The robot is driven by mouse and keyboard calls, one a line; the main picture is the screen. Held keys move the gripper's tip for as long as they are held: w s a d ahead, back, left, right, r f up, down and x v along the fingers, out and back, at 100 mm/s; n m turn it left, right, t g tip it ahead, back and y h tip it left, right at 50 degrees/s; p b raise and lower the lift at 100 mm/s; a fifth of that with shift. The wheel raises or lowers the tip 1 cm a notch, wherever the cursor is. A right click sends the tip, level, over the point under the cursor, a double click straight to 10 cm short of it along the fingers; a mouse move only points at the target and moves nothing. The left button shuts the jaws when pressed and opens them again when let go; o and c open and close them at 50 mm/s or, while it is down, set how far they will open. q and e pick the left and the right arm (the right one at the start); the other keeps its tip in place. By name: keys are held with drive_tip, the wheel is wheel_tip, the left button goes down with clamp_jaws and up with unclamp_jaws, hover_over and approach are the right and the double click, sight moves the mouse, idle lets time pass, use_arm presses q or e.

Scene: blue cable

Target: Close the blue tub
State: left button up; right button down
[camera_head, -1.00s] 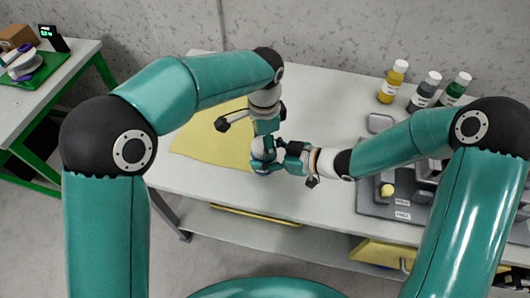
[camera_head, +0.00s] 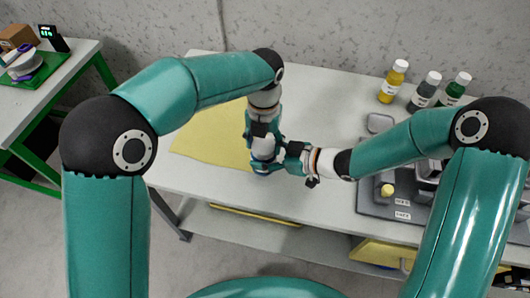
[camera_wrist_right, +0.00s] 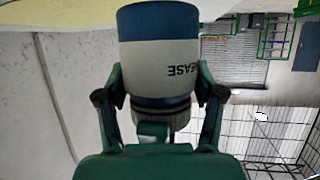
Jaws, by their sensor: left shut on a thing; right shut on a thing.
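The blue tub (camera_head: 262,150) is on the yellow mat's right edge, largely hidden by my grippers. In the right wrist view the tub (camera_wrist_right: 165,50) appears upside down, blue with a pale label ending in "EASE". My right gripper (camera_head: 280,160) is shut around its side; its fingers flank the tub in the right wrist view (camera_wrist_right: 160,98). My left gripper (camera_head: 264,138) points down from above and is shut on the top of the tub. A dark band (camera_wrist_right: 162,103) shows at the tub's top end; whether the lid is seated cannot be told.
The yellow mat (camera_head: 205,145) lies left of the tub on the pale bench. Yellow, grey and green bottles (camera_head: 425,90) stand at the back right. A grey tray (camera_head: 375,205) with parts lies at the right. A side table (camera_head: 40,75) with a scale stands far left.

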use_arm(q)
drive_tip(key=shift+w+m, duration=0.15)
drive_tip(key=shift+m, duration=0.45)
drive_tip(key=o, duration=1.3)
drive_tip(key=shift+r, duration=0.1)
drive_tip(key=shift+r, duration=2.15)
drive_tip(key=shift+c, duration=0.3)
